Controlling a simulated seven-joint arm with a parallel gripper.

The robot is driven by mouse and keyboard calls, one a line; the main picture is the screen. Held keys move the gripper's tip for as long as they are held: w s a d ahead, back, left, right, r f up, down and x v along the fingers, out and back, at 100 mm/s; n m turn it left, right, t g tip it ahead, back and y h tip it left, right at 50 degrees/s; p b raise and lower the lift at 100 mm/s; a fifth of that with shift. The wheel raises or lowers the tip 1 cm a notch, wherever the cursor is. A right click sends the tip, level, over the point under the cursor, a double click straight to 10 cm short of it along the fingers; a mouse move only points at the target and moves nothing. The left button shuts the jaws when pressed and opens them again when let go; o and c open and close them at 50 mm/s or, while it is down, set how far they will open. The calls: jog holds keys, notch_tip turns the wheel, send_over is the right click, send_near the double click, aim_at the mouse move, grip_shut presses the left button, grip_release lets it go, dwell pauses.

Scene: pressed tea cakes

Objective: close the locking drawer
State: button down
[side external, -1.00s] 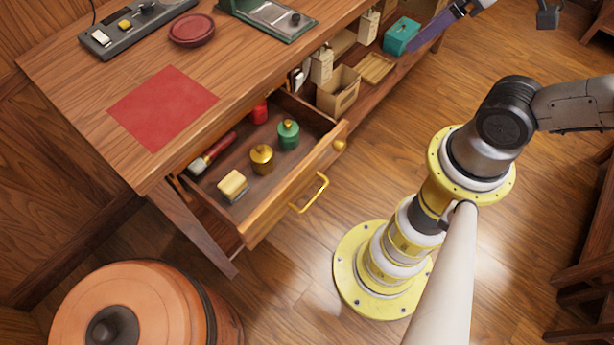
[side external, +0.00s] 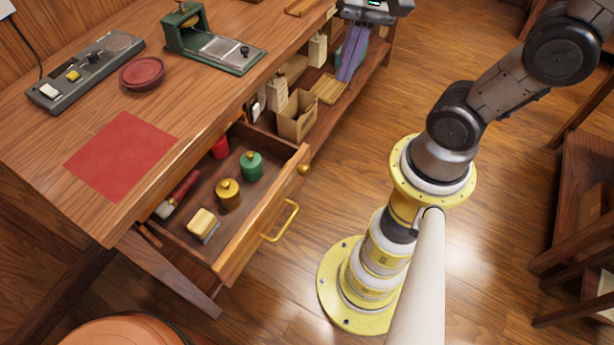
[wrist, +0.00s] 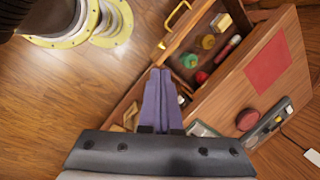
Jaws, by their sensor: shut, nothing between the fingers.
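The wooden drawer (side external: 248,236) stands pulled out from the desk in the side view. Its front carries a yellow bow handle (side external: 281,222) and a small round brass knob (side external: 304,169) near one end. The drawer also shows in the wrist view (wrist: 187,31), with its handle (wrist: 178,13) and knob (wrist: 161,45). My gripper (side external: 346,78) has purple fingers, shut and empty, pointing down by the desk's shelf side, apart from the drawer. The shut fingers (wrist: 160,70) show in the middle of the wrist view. Whether the knob is a lock cannot be told.
Inside the drawer lie a green jar (side external: 251,165), a gold jar (side external: 228,193), a yellow block (side external: 202,223), a brush (side external: 178,195) and a red item (side external: 220,148). An open box (side external: 297,117) stands on the shelf beside it. Floor before the drawer is clear.

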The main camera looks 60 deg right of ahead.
jog(key=w+d+f+m+g+y, duration=0.2)
jog(key=w+d+f+m+y, duration=0.15)
jog(key=f+m, duration=0.45)
jog(key=w+d+f+m+g+y, duration=0.2)
jog(key=f+m+y, duration=0.3)
jog(key=f+m, duration=0.35)
jog(key=s+f+m+t+y, duration=0.3)
jog(key=s+f+m+t, duration=0.1)
jog(key=f+m, duration=0.25)
jog(key=s+f+m+t+y, duration=0.3)
jog(key=f+m, duration=0.2)
jog(key=f, duration=0.3)
jog(key=w+a, duration=0.6)
jog(key=a, duration=0.4)
jog(key=shift+a, duration=0.15)
jog(key=shift+w+r, duration=0.1)
